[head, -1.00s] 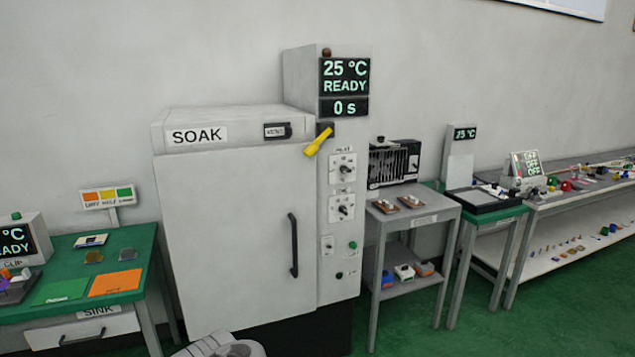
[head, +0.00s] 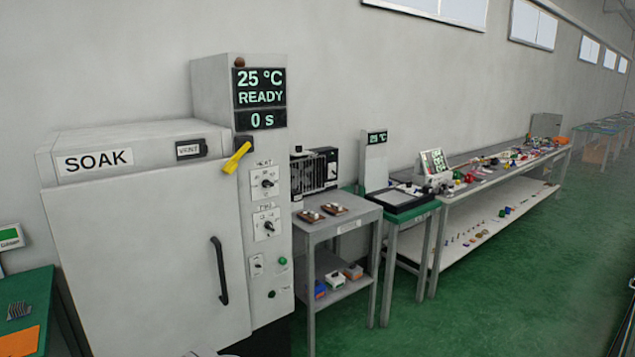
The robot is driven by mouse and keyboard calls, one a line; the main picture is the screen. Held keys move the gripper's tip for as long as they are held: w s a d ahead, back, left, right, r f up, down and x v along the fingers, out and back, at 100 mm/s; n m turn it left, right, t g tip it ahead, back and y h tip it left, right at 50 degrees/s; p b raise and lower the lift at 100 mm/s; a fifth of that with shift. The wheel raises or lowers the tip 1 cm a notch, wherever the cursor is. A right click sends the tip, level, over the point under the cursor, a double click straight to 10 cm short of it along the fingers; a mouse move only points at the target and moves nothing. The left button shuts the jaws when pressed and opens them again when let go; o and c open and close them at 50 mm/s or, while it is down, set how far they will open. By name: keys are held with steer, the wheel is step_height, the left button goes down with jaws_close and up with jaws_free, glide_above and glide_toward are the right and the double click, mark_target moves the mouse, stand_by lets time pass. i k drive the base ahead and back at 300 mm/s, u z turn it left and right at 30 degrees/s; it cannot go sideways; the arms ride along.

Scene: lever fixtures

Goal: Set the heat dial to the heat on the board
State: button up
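The heat dial (head: 267,183) is a small dark knob on a white plate, the upper of two dials on the control column of the grey SOAK oven (head: 150,240). Its label and scale are too small to read surely. A similar dial (head: 268,226) sits just below it. The oven display (head: 260,98) reads 25 °C, READY and 0 s. I cannot make out a board that states a heat. My gripper is not clearly in view; only a small pale piece shows at the bottom edge.
A yellow lever (head: 237,158) sticks out beside the column, near the dials. A grey cart (head: 340,222) stands right of the oven, then a green-topped table (head: 412,212) and a long bench (head: 500,170). Green floor (head: 490,270) is clear at right.

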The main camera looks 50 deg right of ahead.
mark_target(266, 184)
steer(key=z, duration=0.4)
steer(key=i, duration=0.85)
steer(key=z, duration=0.2)
